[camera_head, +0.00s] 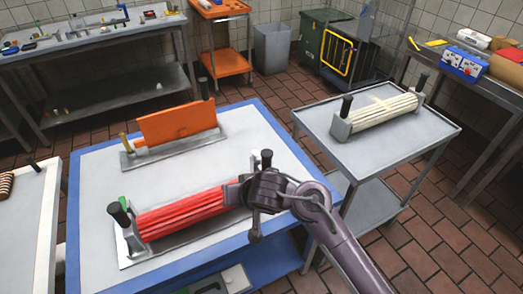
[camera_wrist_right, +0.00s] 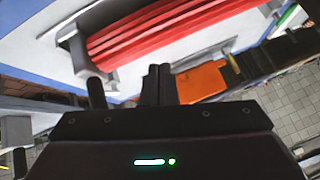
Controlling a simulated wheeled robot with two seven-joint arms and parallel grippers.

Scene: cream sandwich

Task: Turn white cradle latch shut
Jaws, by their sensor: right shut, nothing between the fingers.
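The cradle with the cream-white rods (camera_head: 384,111) stands on the grey cart at the right, with a black-knobbed post at its left end (camera_head: 346,106) and another at its right end (camera_head: 420,83). Which post is its latch I cannot tell. My right gripper (camera_head: 238,192) is at the right end of the red-rod cradle (camera_head: 185,210), well apart from the white one. In the right wrist view its fingers (camera_wrist_right: 160,72) are together and empty, with the red rods (camera_wrist_right: 160,30) beyond. The white cradle does not show there. My left gripper is not in view.
The blue-edged table (camera_head: 85,215) also bears an orange panel in a holder (camera_head: 178,124). The grey cart (camera_head: 400,143) has bare top around the white cradle. A floor gap separates table and cart; my right arm crosses in front of it. A bin (camera_head: 271,50) stands behind.

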